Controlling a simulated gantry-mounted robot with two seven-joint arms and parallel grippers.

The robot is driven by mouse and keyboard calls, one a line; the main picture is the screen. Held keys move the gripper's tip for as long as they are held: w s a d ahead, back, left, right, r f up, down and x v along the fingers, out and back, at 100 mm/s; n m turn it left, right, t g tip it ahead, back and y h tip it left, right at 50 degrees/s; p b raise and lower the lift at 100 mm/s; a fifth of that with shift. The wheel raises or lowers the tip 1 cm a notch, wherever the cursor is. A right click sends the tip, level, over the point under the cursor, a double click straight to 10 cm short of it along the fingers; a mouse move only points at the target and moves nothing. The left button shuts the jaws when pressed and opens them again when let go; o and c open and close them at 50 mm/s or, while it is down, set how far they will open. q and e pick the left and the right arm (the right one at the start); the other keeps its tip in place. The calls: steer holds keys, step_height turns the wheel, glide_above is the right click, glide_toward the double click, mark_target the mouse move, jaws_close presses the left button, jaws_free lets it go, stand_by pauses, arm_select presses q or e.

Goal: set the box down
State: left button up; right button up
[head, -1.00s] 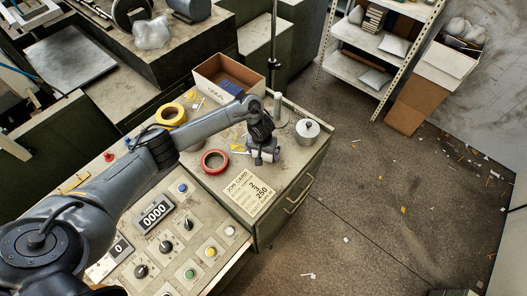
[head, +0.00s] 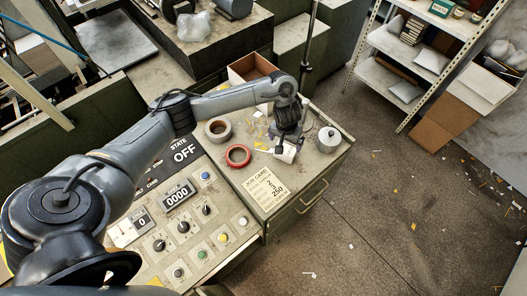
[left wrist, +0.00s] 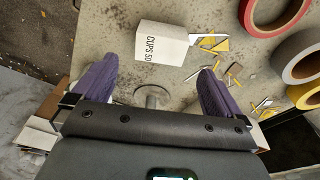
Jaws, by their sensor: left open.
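The small white box (head: 286,154), marked "CUPS 50", rests on the worn cabinet top (head: 305,173). In the left wrist view the box (left wrist: 162,43) stands just beyond my fingertips, with its printed face showing. My left gripper (head: 290,138) is low over the cabinet top beside the box. In the left wrist view my left gripper (left wrist: 157,68) is open, its two purple fingers wide apart with nothing held between them. My right gripper is in neither view.
A red tape roll (head: 238,155), another roll (head: 218,130) and a job card (head: 265,190) lie left and in front. An open carton (head: 250,68) is behind. Loose scraps (left wrist: 232,72) lie near the box.

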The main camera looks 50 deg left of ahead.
arm_select(q)
steer(key=s+d+f+m+t+h, duration=0.1)
steer(key=d+f+m, duration=0.1)
steer(key=d, duration=0.5)
steer(key=s+d+f+m+t+h, duration=0.1)
steer(key=d+f+m, duration=0.15)
steer(key=d, duration=0.45)
steer(key=s+d+r+m+t+h, duration=0.1)
steer(key=s+d+r+m+t, duration=0.2)
steer(key=s+d, duration=0.45)
steer(key=s+a+r+g+y, duration=0.1)
steer(key=s+a, duration=0.3)
steer(key=s, duration=0.4)
steer(key=s+a+r+n+g+y, duration=0.1)
steer(key=s+a+r, duration=0.3)
steer(key=s, duration=0.4)
steer(key=shift+s+a+g, duration=0.25)
steer(key=shift+a+g, duration=0.15)
steer(key=shift+a, duration=0.35)
